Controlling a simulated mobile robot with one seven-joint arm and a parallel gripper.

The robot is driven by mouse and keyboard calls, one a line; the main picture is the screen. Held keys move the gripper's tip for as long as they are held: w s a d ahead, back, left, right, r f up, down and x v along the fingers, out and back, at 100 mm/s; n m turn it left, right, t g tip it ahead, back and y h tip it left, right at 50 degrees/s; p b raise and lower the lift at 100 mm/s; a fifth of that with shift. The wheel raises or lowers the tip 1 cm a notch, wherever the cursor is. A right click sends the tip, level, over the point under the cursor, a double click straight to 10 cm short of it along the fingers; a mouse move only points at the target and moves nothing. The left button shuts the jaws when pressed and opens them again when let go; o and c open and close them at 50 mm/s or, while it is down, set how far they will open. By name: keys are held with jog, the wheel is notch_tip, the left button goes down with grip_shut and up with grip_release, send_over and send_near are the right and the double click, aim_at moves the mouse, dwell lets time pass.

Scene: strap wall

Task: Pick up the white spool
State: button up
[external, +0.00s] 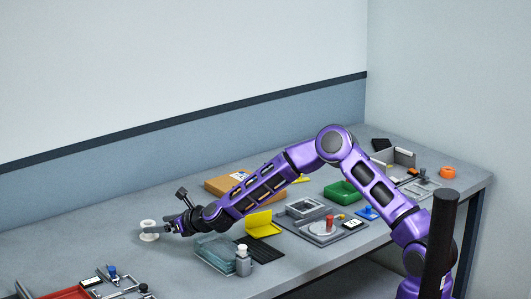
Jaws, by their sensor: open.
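The white spool (148,230) stands on the grey workbench at the left of the external view. It shows as a small white piece with a wide lower flange. My gripper (167,228) is low over the bench just right of the spool, its fingers pointing left toward it. The jaws are open. The fingertips are very close to the spool; I cannot tell whether they touch it or reach around it.
A clear tray (214,252) and a small bottle (243,260) stand right of my gripper. A red tray (68,293) lies front left. The bench behind the spool is clear.

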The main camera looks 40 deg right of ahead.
aim_at(146, 224)
jog(key=shift+x, duration=2.65)
jog(key=shift+r, duration=0.2)
jog(key=c, duration=1.4)
